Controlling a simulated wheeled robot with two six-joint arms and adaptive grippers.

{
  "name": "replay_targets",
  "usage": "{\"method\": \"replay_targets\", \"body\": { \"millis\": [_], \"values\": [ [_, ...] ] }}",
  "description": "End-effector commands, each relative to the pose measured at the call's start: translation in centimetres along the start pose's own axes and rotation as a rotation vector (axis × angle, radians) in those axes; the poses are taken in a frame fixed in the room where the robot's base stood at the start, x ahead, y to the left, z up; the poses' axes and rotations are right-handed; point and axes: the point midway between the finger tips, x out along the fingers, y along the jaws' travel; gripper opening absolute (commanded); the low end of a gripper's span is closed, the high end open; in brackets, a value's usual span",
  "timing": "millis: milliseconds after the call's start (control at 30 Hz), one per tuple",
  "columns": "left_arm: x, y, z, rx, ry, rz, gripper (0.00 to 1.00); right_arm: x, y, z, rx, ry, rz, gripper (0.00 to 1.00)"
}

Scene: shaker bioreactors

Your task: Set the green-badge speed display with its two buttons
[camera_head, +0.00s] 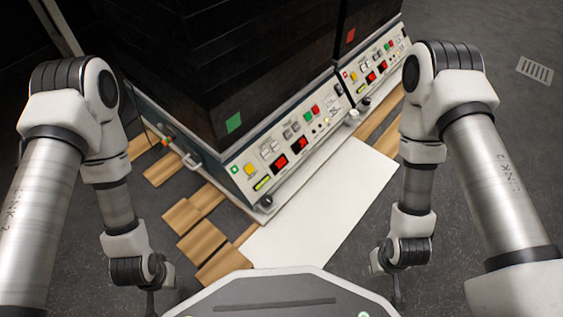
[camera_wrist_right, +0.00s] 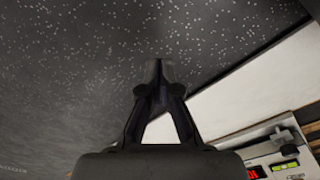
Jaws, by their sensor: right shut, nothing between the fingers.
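The green badge (camera_head: 234,122) is on the dark front of the nearer shaker. Its white control panel (camera_head: 240,180) below carries two red displays, the left one (camera_head: 280,161) and the right one (camera_head: 298,145), with small pale buttons above them. The digits and labels are too small to read. My right gripper (camera_head: 398,295) hangs low at the right, apart from the panel; in the right wrist view its fingers (camera_wrist_right: 158,75) are shut and empty. My left gripper (camera_head: 150,300) hangs low at the left, only partly visible, away from the panel.
A second shaker with a red badge (camera_head: 350,35) adjoins at the back right. A white board (camera_head: 330,195) lies in front of the panels. Wooden slats (camera_head: 205,240) show around the base. In the right wrist view, a panel corner with a red display (camera_wrist_right: 257,172) shows.

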Motion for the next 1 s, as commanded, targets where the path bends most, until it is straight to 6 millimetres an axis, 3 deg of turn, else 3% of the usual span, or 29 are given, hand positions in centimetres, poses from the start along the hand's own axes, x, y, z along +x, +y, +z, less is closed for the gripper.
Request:
{"method": "replay_targets", "body": {
  "millis": [833, 933, 1000],
  "values": [
    [0.0, 0.0, 0.0, -0.001, 0.0, 0.0, 0.0, 0.0, 0.0, -0.1, 0.032, 0.004, 0.0, 0.0],
    [0.0, 0.0, 0.1, -0.004, -0.002, 0.0, 0.0, 0.1, -0.1, -1.8, 0.138, 0.08, -0.012, 0.0],
    [0.0, 0.0, 0.1, -0.006, -0.005, 0.001, 0.0, 0.3, -0.3, -4.3, 0.202, 0.166, -0.035, 0.0]
  ]
}}
